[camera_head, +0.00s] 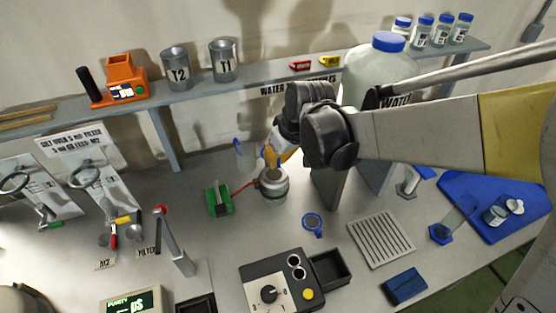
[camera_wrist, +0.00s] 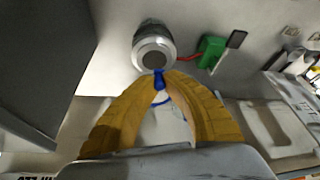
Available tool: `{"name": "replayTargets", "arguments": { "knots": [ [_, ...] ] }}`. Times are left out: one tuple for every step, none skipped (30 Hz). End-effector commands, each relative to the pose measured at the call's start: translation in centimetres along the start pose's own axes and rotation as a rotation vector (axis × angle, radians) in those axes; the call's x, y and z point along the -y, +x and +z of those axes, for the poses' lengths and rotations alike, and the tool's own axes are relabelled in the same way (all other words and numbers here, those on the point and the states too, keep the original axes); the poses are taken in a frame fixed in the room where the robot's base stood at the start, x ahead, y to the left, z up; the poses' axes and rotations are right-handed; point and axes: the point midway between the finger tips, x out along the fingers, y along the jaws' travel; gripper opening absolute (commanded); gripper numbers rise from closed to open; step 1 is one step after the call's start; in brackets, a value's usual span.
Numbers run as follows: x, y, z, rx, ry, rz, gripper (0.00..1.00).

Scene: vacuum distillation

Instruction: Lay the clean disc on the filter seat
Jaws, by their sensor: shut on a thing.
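My gripper (camera_head: 277,156) has yellow fingers and reaches down at the round metal filter vessel (camera_head: 272,184) near the middle of the bench. In the wrist view the fingertips (camera_wrist: 160,75) are shut on a small blue tab (camera_wrist: 159,82) right at the vessel's edge. I cannot tell whether this is the clean disc or the bare seat, nor whether the tab's disc touches the seat. Another round blue-rimmed piece with a tab (camera_head: 312,221) lies on the bench to the right.
A green stand (camera_head: 219,200) with a red hose stands left of the vessel. A clear blue-marked container (camera_head: 244,153) stands behind it. A black control box (camera_head: 272,285), a slatted grey rack (camera_head: 381,238) and a blue block (camera_head: 404,286) occupy the front right. The shelf runs behind.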

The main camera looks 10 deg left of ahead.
Motion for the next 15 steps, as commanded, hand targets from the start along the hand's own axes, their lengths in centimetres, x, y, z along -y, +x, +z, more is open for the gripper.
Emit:
{"name": "replayTargets", "arguments": {
  "knots": [
    [0.0,-1.2,-0.4,0.000,0.000,0.000,0.00],
    [0.0,-1.6,-0.6,0.000,0.000,0.000,0.00],
    [0.0,-2.0,-0.8,0.000,0.000,0.000,0.00],
    [0.0,-2.3,-0.9,0.000,0.000,0.000,0.00],
    [0.0,-2.6,-1.0,0.000,0.000,0.000,0.00],
    [0.0,-2.7,-1.1,0.000,0.000,0.000,0.00],
    [0.0,-2.8,-1.1,0.000,0.000,0.000,0.00],
    [0.0,-2.8,-1.0,0.000,0.000,0.000,0.00],
    [0.0,-2.6,-0.9,0.000,0.000,0.000,0.00],
    [0.1,-2.5,-0.8,0.001,-0.001,0.000,0.00],
    [0.1,-2.3,-0.7,0.001,-0.001,0.000,0.00],
    [0.1,-2.0,-0.6,0.001,-0.001,0.000,0.00],
    [0.1,-1.8,-0.4,0.001,-0.001,0.000,0.00],
    [0.1,-1.5,-0.2,0.001,-0.001,0.000,0.00],
    [0.1,-1.1,0.0,0.002,-0.002,0.000,0.00]
  ]
}}
